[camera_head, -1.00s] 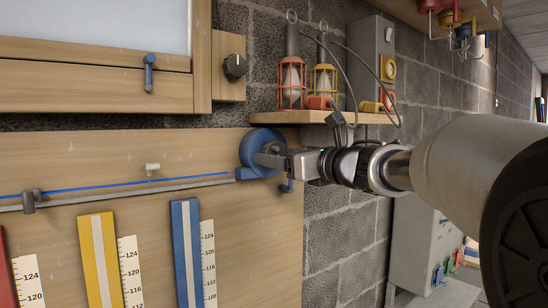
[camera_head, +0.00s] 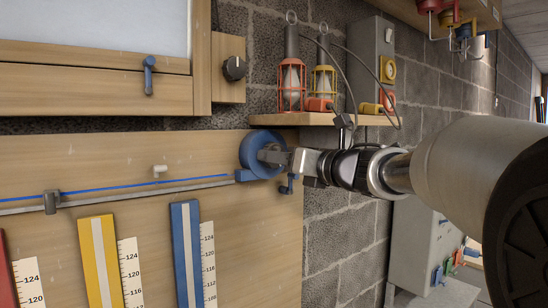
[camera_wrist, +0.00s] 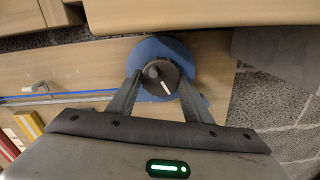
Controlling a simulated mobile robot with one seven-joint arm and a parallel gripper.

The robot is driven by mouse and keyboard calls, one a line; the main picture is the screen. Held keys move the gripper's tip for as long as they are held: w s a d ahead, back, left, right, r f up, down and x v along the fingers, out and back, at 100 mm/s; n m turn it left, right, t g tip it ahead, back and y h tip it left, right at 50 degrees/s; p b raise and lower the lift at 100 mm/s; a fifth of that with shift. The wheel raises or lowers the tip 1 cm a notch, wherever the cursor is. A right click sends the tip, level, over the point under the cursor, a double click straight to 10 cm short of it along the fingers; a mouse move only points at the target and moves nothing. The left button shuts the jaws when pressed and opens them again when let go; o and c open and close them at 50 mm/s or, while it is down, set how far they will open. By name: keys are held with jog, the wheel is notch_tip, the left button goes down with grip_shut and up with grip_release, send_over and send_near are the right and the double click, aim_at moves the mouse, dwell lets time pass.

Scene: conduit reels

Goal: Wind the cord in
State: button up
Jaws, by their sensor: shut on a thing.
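A blue reel (camera_head: 250,147) is mounted at the right end of the wooden board, and it also shows in the wrist view (camera_wrist: 150,52). A dark round knob with a white line (camera_wrist: 157,76) sits at its centre. My gripper (camera_head: 268,156) is shut on this knob, with one finger on each side in the wrist view. A blue cord (camera_head: 130,185) runs left from the reel above a grey rail (camera_head: 110,201). A dark grey slider (camera_head: 52,202) sits on the rail near its left part.
A shelf (camera_head: 330,119) with a red caged lamp (camera_head: 291,88), a yellow caged lamp (camera_head: 323,83) and cables is just above my gripper. Yellow (camera_head: 97,262) and blue (camera_head: 186,255) strips with scales stand below the rail. A white peg (camera_head: 159,170) sticks out above the cord.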

jog(key=shift+s+r+m+p, duration=0.1)
jog(key=shift+m+p, duration=0.85)
jog(key=shift+m, duration=1.35)
jog(key=shift+r+m+p, duration=0.1)
jog(key=shift+m+p, duration=0.8)
jog(key=shift+m, duration=1.4)
jog(key=shift+a+f, duration=0.1)
jog(key=o, duration=1.1)
jog(key=shift+c, duration=0.2)
jog(key=v, duration=1.7)
jog(key=shift+s+b, duration=0.15)
jog(key=shift+b, duration=0.25)
